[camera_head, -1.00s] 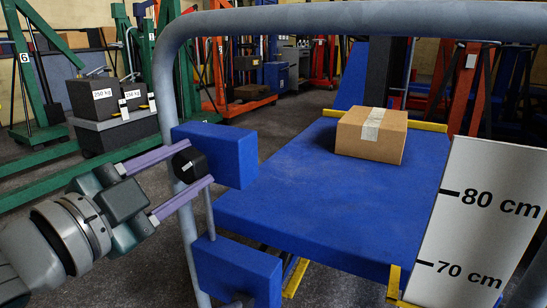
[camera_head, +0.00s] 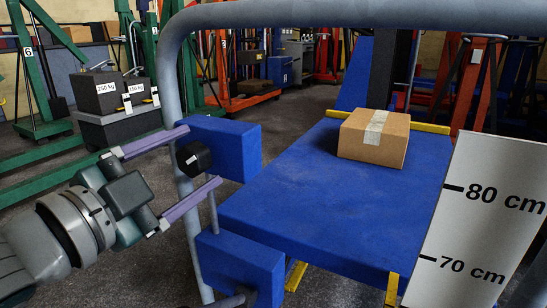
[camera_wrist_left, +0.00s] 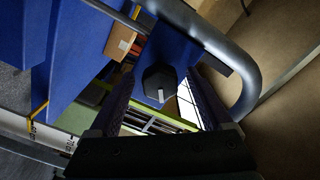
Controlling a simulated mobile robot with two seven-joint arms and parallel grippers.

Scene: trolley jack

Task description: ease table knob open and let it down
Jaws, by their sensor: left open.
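My right gripper is not in view.
A grey tubular handle (camera_head: 350,15) arches over the table. A white height board (camera_head: 470,225) marked 70 cm and 80 cm stands at the right. Weights labelled 250 kg and 150 kg (camera_head: 115,92) and a green hoist stand at the back left.

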